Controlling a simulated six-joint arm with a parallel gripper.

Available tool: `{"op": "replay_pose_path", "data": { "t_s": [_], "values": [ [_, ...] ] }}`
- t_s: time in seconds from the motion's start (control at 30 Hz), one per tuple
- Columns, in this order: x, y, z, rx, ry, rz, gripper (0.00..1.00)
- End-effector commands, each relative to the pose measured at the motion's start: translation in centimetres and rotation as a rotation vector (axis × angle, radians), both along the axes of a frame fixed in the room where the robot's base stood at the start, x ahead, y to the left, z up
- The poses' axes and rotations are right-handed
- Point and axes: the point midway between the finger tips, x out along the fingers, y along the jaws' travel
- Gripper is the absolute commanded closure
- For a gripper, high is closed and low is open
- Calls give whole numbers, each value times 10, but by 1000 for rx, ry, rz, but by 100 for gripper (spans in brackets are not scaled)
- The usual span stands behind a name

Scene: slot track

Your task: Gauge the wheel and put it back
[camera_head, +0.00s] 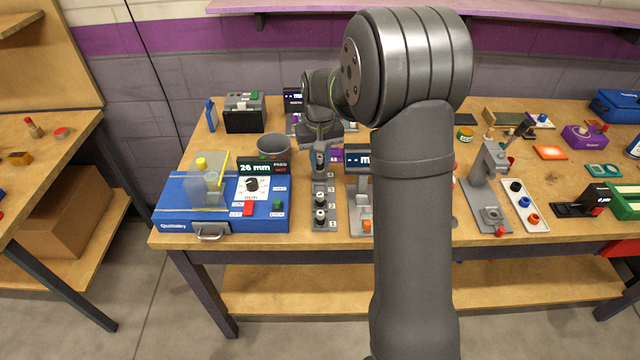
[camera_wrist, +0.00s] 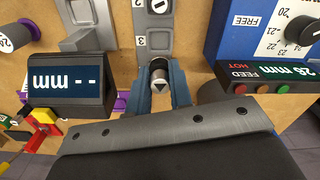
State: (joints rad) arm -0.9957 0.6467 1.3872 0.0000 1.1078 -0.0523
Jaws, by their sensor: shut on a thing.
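My gripper (camera_head: 319,165) is low over the far end of a grey slot track (camera_head: 325,224). In the wrist view my gripper (camera_wrist: 162,90) has its two blue fingers closed on a small grey and dark wheel (camera_wrist: 159,76). I cannot tell whether the wheel touches the track or hangs just above it. More small wheels (camera_head: 320,198) stand in the track's nearer numbered slots. Right of the track stands a gauge with a dark display (camera_head: 358,160), partly behind my arm. In the wrist view the gauge display (camera_wrist: 65,80) reads "-- mm".
Left of the track is a blue machine (camera_head: 180,218) with a dial, coloured buttons and a "26 mm" display (camera_head: 261,168). A grey stand (camera_head: 487,190) and a white tray (camera_head: 523,205) are further right. My arm hides the table's middle.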

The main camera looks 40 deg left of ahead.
Motion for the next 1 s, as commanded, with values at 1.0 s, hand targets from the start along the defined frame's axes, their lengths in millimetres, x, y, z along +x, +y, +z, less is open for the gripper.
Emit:
{"op": "replay_pose_path", "data": {
  "t_s": [1.0],
  "values": [
    [0,-1,-78,0,0,-1,71]
  ]
}}
